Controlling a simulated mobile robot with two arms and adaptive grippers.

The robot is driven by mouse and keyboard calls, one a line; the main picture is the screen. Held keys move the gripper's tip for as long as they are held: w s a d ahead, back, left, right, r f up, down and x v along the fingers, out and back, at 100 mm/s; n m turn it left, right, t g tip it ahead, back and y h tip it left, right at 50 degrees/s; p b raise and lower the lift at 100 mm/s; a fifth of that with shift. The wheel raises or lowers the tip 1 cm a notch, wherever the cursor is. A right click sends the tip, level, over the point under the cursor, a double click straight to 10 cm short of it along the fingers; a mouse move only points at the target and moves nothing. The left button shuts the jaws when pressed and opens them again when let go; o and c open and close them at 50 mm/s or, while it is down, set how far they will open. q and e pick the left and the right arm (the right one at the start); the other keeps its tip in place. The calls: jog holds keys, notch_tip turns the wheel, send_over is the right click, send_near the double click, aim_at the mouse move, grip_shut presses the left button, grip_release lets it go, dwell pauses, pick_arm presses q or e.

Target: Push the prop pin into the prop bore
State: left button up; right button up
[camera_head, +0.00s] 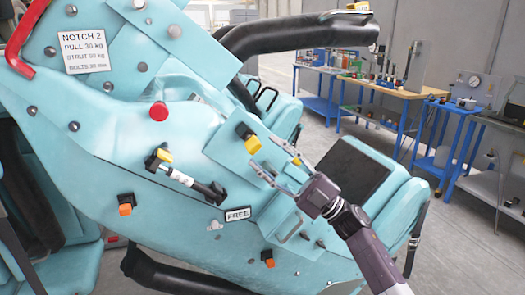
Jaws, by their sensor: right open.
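The teal coaster car body (110,160) fills the left and middle of the head view. My right gripper (264,152) is in front of it with its fingers spread and nothing clearly held between them. A yellow block (248,141) on a dark stub sits just beyond the fingertips; I cannot tell if they touch it. A silver and black prop strut (190,182) lies slanted on the body, with a yellow piece (162,155) at its upper left end. I cannot tell which part is the prop pin or its bore. My left gripper is not seen.
A "FREE" label (238,214) is below the strut. Orange-tipped knobs (125,205) and (268,261) and a red button (158,111) stick out from the body. A black padded bar (290,34) crosses above.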

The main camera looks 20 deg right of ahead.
jog(key=v, duration=1)
